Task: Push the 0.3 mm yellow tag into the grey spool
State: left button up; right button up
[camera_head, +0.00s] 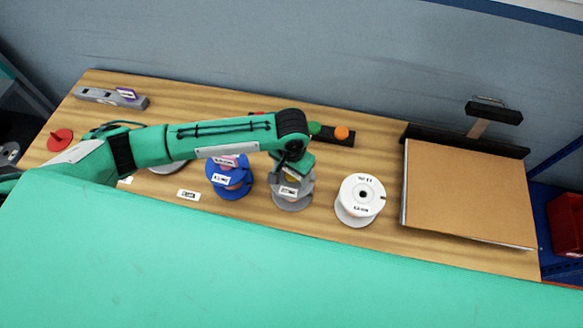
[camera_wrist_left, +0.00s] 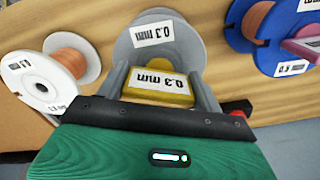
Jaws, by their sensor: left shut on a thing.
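The grey spool (camera_head: 293,200) stands on the wooden table, between a blue spool and a white spool; in the left wrist view its grey flange (camera_wrist_left: 190,25) carries a 0.3 mm label. My left gripper (camera_head: 290,178) is over the grey spool, pointing down. In the left wrist view its two fingers (camera_wrist_left: 160,85) are shut on the yellow tag (camera_wrist_left: 158,97), which carries a white 0.3 mm label. The tag is at the spool's upper face; I cannot tell how deep it sits, as the gripper hides the spool's middle. My right gripper is not in view.
The blue spool (camera_head: 229,190) holds a pink tag, left of the grey one. The white spool (camera_head: 361,194) stands right of it. A brown board (camera_head: 465,190) lies at right. A black strip with green and orange knobs (camera_head: 340,134) is behind. A loose label (camera_head: 188,195) lies left.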

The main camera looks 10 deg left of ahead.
pick_arm(q)
jog(key=shift+f, duration=0.45)
jog(key=shift+f, duration=0.1)
dwell(0.4)
jog(key=o, duration=1)
notch_tip(320, 180, up, 14)
jog(key=b, duration=0.3)
jog(key=shift+f, duration=0.1)
